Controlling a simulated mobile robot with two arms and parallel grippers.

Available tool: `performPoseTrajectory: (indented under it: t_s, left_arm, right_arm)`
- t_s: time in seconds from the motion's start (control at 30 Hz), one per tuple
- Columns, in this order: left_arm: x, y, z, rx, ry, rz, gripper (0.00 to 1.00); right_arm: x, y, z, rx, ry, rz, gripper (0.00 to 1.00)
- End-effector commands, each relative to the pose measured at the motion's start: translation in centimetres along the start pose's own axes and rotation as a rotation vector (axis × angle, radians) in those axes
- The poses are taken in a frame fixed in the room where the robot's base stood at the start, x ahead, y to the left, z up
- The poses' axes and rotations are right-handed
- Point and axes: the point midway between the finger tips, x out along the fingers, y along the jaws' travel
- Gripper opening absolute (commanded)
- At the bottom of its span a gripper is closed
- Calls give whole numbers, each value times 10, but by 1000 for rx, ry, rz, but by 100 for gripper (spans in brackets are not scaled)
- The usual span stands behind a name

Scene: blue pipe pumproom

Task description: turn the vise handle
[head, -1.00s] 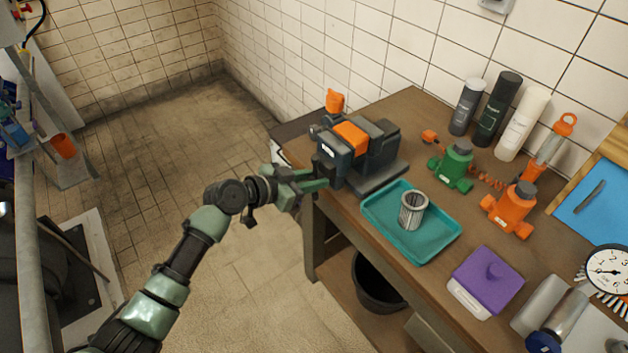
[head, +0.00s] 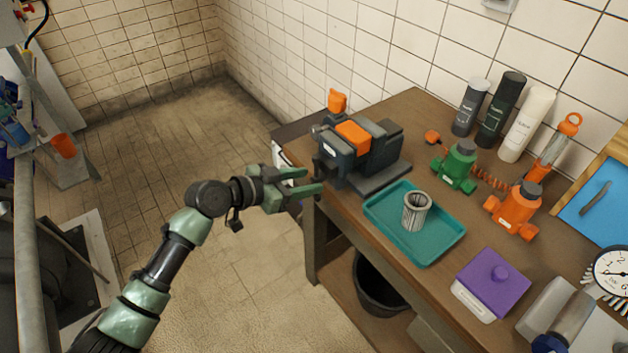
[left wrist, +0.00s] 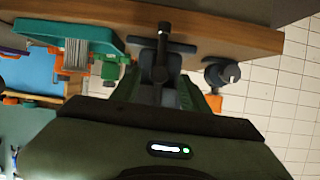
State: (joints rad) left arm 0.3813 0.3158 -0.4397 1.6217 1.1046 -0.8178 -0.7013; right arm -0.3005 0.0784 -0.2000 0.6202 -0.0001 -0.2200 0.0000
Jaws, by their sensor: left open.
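The vise (head: 362,152) is dark grey with an orange block on top and stands at the table's left end. In the left wrist view, a dark bar with a round end, which looks like the vise handle (left wrist: 163,42), shows near the top middle. My left gripper (head: 310,182) is open and empty just left of the vise's front, its fingers pointing at it. In the left wrist view, the bar lies ahead, between the green fingers; I see no contact. The handle is hard to make out in the head view. My right gripper is not in view.
A teal tray (head: 376,222) with a ribbed metal cup (head: 416,211) lies right of the vise. An orange object (head: 337,101) stands behind it. Green (head: 455,165) and orange (head: 515,210) pump-like parts and a purple-lidded box (head: 492,280) fill the table.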

Motion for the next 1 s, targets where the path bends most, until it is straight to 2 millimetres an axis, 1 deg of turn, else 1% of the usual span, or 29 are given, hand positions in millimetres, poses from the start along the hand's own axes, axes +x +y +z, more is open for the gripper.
performPoseTrajectory:
  t_s: [0.03,0.1,0.2,0.3,0.43,0.83,0.87,0.93,0.97,1.0]
  left_arm:
    - [-10,-1,4,3,-2,-2,45]
    - [-21,0,3,4,-1,0,45]
    - [-34,0,2,1,-2,-1,45]
    - [-41,0,2,1,-2,0,45]
    - [-44,0,1,-1,-1,1,45]
    - [-44,0,1,-2,-1,0,45]
    - [-43,-1,3,-5,-4,-3,45]
    - [-40,-5,14,-27,-17,-19,45]
    - [-39,-9,23,-43,-27,-31,45]
    - [-36,-15,39,-70,-46,-55,45]
  right_arm:
    - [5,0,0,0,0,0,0]
    - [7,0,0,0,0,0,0]
    - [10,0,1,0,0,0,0]
    - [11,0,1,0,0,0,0]
    - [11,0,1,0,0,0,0]
    - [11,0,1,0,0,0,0]
    - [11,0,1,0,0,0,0]
    - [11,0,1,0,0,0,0]
    - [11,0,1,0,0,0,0]
    - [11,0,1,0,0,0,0]
